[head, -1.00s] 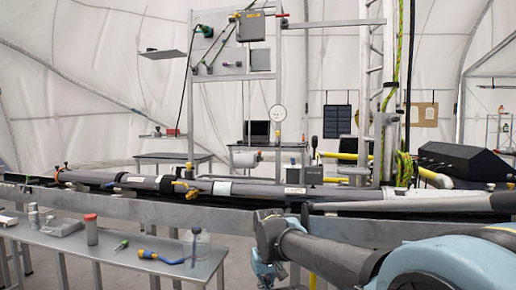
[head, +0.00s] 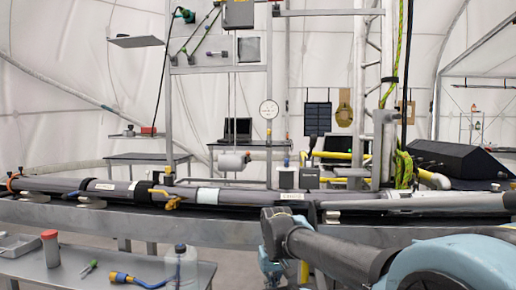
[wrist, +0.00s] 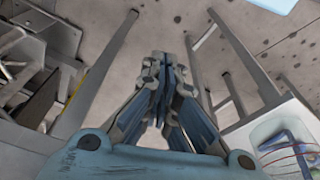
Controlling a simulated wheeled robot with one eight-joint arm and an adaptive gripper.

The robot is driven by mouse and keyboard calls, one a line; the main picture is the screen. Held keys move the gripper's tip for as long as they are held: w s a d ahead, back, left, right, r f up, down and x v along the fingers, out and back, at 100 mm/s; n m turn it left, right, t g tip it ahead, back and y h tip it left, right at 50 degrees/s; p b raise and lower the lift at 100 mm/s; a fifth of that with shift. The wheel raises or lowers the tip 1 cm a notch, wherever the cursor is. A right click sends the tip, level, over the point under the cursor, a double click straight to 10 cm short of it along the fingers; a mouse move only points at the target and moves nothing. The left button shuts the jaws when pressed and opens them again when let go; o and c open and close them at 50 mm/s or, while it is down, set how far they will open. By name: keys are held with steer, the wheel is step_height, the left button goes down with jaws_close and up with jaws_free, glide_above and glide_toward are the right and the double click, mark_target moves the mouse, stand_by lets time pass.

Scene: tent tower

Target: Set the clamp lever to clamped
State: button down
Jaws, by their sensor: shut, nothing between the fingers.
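A long grey pipe (head: 245,197) lies along the metal rail in the head view. A yellow valve-like handle (head: 167,198) sits on it left of centre. An orange ring (head: 13,181) is around its left end. I cannot tell which part is the clamp lever. My gripper (wrist: 165,62) is shut and empty, its fingers together over the speckled floor in the wrist view. In the head view its blue part shows low, in front of the rail.
A low metal bench (head: 115,272) at the front left holds a red-capped cylinder (head: 50,248), a clear bottle (head: 180,268) and a blue-and-yellow tool (head: 137,281).

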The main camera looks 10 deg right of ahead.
steer(key=shift+d, duration=0.15)
steer(key=w+r+m+t, duration=0.1)
steer(key=w+r, duration=0.5)
steer(key=r, duration=0.2)
steer(key=w+d+r, duration=0.1)
steer(key=w+r, duration=0.6)
steer(key=r, duration=0.1)
steer(key=w+r+m+t+h, duration=0.1)
steer(key=w+r, duration=0.6)
steer(key=r, duration=0.1)
steer(key=shift+d+m+t, duration=0.3)
steer(key=w+a+r+m+t+h, duration=0.1)
steer(key=w+a+r+m+t, duration=0.15)
steer(key=w+r, duration=2.25)
steer(key=shift+t, duration=0.55)
steer(key=x, duration=1.2)
steer(key=shift+w+d+r, duration=0.15)
steer(key=shift+w+d, duration=0.2)
steer(key=shift+w, duration=0.15)
steer(key=shift+d, duration=0.1)
